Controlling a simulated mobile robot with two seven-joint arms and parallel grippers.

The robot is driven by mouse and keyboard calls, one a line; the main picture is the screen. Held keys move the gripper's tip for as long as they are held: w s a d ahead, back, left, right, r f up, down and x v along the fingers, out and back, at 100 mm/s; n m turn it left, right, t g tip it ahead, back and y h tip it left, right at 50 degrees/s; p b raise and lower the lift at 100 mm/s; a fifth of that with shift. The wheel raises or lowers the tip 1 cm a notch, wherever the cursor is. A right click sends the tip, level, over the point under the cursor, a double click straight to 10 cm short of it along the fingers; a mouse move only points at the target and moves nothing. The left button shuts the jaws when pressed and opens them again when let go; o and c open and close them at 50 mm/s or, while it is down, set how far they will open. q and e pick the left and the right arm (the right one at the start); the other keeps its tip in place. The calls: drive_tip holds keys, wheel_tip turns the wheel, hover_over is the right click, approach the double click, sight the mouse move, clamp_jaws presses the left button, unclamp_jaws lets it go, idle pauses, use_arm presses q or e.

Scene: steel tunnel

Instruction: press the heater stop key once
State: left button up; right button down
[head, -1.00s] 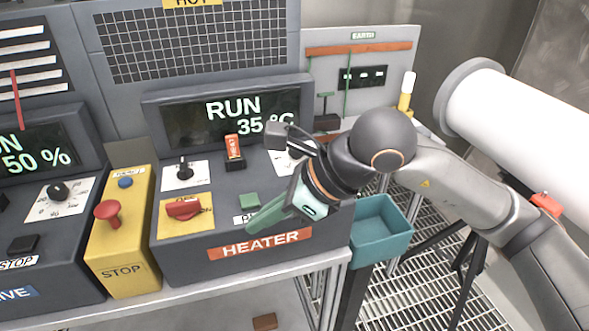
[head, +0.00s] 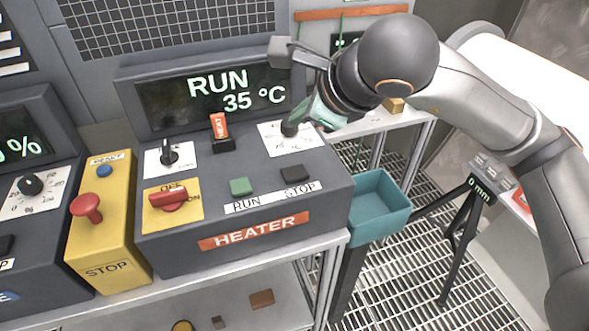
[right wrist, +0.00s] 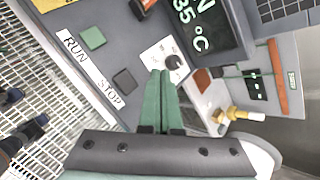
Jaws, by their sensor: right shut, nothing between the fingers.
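The heater stop key (head: 296,173) is a small dark square button above the STOP label on the heater panel (head: 262,238). It also shows in the right wrist view (right wrist: 124,80), left of the fingers. The green run key (head: 241,187) is beside it. The heater display (head: 215,97) reads RUN, 35 °C. My right gripper (head: 313,117) is shut and empty. Its green fingertips (right wrist: 161,74) are beyond the stop key, close to the round temperature dial (head: 290,128); I cannot tell whether they touch it. My left gripper is not in view.
A red-topped switch (head: 220,130), a black selector (head: 168,153) and a red rotary switch (head: 168,198) stand on the heater panel. A yellow box with a red stop button (head: 86,207) is at left. A teal bin (head: 380,206) hangs at right.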

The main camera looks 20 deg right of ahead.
sight(299, 175)
wheel_tip(299, 175, down, 8)
drive_tip(key=b, duration=0.4)
drive_tip(key=shift+b, duration=0.3)
drive_tip(key=shift+f+b, duration=0.35)
drive_tip(key=shift+b, duration=0.1)
idle(1.4)
drive_tip(key=shift+f+b, duration=0.4)
drive_tip(key=shift+b, duration=0.4)
drive_tip(key=shift+f+b, duration=0.5)
drive_tip(key=shift+b, duration=0.2)
idle(0.4)
drive_tip(key=shift+r, duration=0.15)
drive_tip(key=shift+r+p, duration=0.3)
drive_tip(key=shift+r, duration=0.45)
